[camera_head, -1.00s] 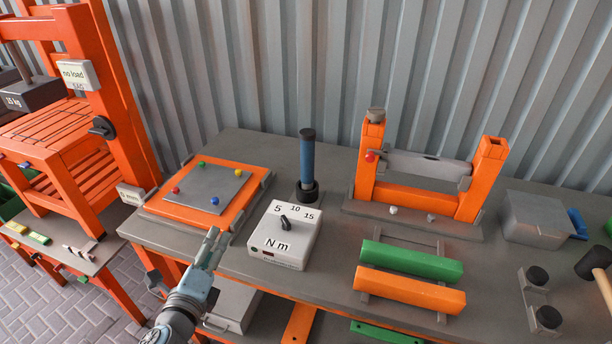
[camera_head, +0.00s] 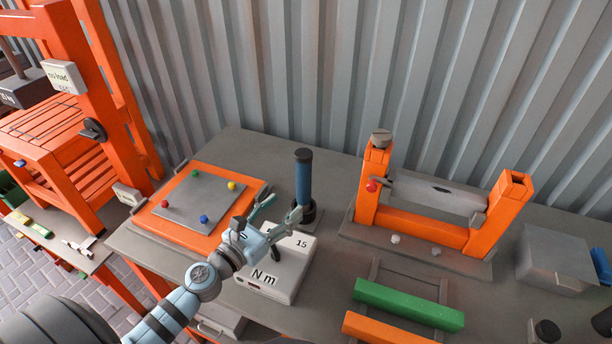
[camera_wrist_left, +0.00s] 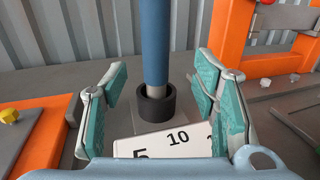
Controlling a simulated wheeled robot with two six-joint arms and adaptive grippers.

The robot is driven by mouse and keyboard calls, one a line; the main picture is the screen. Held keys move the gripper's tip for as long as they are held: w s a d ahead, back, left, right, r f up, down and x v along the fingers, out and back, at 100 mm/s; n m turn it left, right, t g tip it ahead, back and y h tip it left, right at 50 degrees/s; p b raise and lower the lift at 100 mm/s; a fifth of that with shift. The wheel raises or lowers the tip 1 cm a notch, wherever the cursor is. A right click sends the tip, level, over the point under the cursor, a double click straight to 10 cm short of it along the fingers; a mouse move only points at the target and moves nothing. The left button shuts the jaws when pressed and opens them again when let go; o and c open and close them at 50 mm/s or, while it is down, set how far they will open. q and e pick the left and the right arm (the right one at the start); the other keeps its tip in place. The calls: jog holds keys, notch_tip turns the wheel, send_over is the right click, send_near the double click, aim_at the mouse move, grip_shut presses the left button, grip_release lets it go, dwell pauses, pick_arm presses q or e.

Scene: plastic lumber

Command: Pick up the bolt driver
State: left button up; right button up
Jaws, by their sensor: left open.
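The bolt driver (camera_head: 303,178) is a blue cylinder with a dark top, standing upright in a dark ring holder on the grey table. It also shows in the left wrist view (camera_wrist_left: 155,45), upright, with its lower end in the black ring (camera_wrist_left: 156,104). My left gripper (camera_head: 283,205) is open, just in front and left of the driver, above the torque box. In the left wrist view my left gripper (camera_wrist_left: 160,105) has its teal pads apart, one on each side of the driver's line. Nothing is between the pads that I can see touching them. My right gripper is out of view.
The white torque box (camera_head: 268,285) marked "N m" lies under my left gripper. An orange panel (camera_head: 165,228) with coloured knobs is to the left. An orange frame (camera_head: 487,215) with a grey bar stands right. Green (camera_head: 408,304) and orange bars lie in front of it.

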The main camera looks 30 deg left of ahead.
aim_at(299, 192)
pick_arm(q)
jog(key=x, duration=0.8)
jog(key=shift+w+a+f, duration=0.25)
jog(key=shift+w+a, duration=0.1)
jog(key=shift+w+d, duration=0.15)
jog(key=shift+w, duration=0.25)
grip_shut()
